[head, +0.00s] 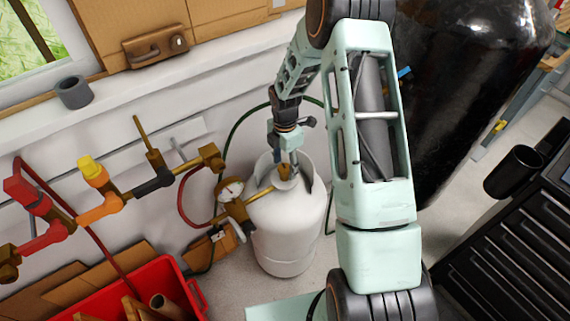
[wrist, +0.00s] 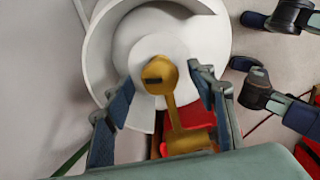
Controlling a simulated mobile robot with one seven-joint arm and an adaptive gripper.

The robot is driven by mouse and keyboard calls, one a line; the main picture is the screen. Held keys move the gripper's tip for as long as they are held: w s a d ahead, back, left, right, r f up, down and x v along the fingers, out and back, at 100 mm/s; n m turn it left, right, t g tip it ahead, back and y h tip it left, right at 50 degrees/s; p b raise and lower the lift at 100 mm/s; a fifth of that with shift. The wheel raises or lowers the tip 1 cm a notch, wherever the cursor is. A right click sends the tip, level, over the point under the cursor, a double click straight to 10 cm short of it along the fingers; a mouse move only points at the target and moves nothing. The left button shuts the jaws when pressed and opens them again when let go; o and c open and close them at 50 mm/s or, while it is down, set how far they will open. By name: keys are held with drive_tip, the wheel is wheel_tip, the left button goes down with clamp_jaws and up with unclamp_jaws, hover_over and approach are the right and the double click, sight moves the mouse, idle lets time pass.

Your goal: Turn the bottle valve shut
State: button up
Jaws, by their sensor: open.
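The white gas bottle (head: 288,225) stands on the floor in the middle of the head view. Its brass valve (head: 285,172) is on top, inside the white collar. In the wrist view the round brass valve top (wrist: 159,75), with a dark slot, shows in front of the bottle's white top (wrist: 120,50). My gripper (wrist: 164,82) is open above the bottle, with one finger left and one right of the valve. Contact between fingers and valve cannot be told. In the head view my wrist hides part of the collar.
A brass regulator with a round gauge (head: 230,189) sits left of the bottle. Further left are pipes with red, yellow and orange fittings (head: 98,175). A red crate (head: 190,285) stands at lower left. A large black tank (head: 460,80) and black drawers (head: 510,240) are right.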

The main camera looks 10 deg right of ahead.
drive_tip(key=c, duration=1.1)
drive_tip(key=m+b, duration=0.2)
drive_tip(key=m, duration=0.1)
drive_tip(key=shift+f+m, duration=0.1)
drive_tip(key=shift+m, duration=0.2)
drive_tip(key=m+b, duration=0.2)
drive_tip(key=m, duration=0.2)
drive_tip(key=m+b, duration=0.1)
drive_tip(key=m, duration=0.3)
drive_tip(key=shift+m+b, duration=0.7)
drive_tip(key=shift+m, duration=1.3)
